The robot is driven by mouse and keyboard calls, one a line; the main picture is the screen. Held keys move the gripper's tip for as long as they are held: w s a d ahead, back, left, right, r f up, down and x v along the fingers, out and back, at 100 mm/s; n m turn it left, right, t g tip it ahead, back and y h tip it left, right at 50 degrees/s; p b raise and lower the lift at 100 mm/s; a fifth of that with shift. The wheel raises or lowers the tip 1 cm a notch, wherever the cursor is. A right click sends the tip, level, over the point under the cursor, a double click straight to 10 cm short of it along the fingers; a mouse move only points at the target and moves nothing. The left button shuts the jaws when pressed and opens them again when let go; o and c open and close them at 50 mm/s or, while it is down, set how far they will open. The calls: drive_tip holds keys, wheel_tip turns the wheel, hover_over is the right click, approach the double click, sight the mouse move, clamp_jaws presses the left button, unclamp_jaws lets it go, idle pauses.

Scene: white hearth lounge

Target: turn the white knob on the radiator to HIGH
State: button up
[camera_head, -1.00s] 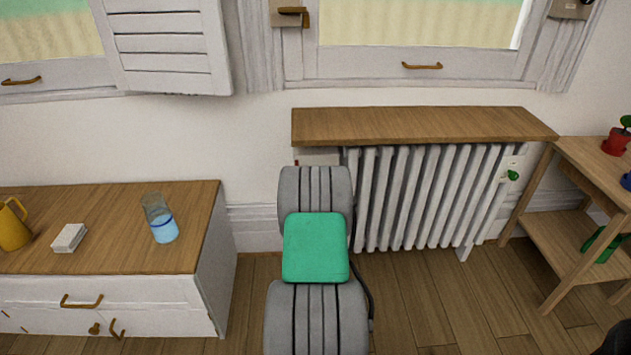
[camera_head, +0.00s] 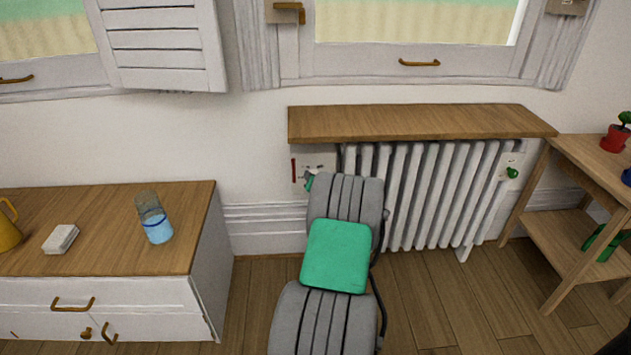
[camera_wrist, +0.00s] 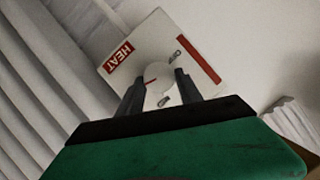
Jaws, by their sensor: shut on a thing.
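The white radiator (camera_head: 425,200) stands against the wall under a wooden shelf. At its left end is a pale control plate (camera_head: 318,160), partly hidden by my arm in the head view. In the wrist view the plate (camera_wrist: 142,50) shows a red HEAT label and a red strip. The round white knob (camera_wrist: 159,88) sits on the plate with a thin red pointer mark on its left side. My gripper (camera_wrist: 158,92) has its two dark fingers on either side of the knob and is shut on it. Some lettering around the knob is too small to read.
A wooden shelf (camera_head: 420,122) overhangs the radiator. A cabinet (camera_head: 110,225) at left holds a glass of blue liquid (camera_head: 154,220), a white stack (camera_head: 61,239) and a yellow jug (camera_head: 8,232). A green knob (camera_head: 512,172) is at the radiator's right end; a side table (camera_head: 570,225) stands beyond.

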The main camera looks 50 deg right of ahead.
idle(0.4)
drive_tip(key=o, duration=1.4)
drive_tip(key=shift+c, duration=0.2)
drive_tip(key=p+v, duration=0.2)
drive_tip(key=v, duration=0.5)
drive_tip(key=shift+s+a+r, duration=0.15)
drive_tip(key=shift+s+r, duration=0.05)
drive_tip(key=shift+s, duration=0.15)
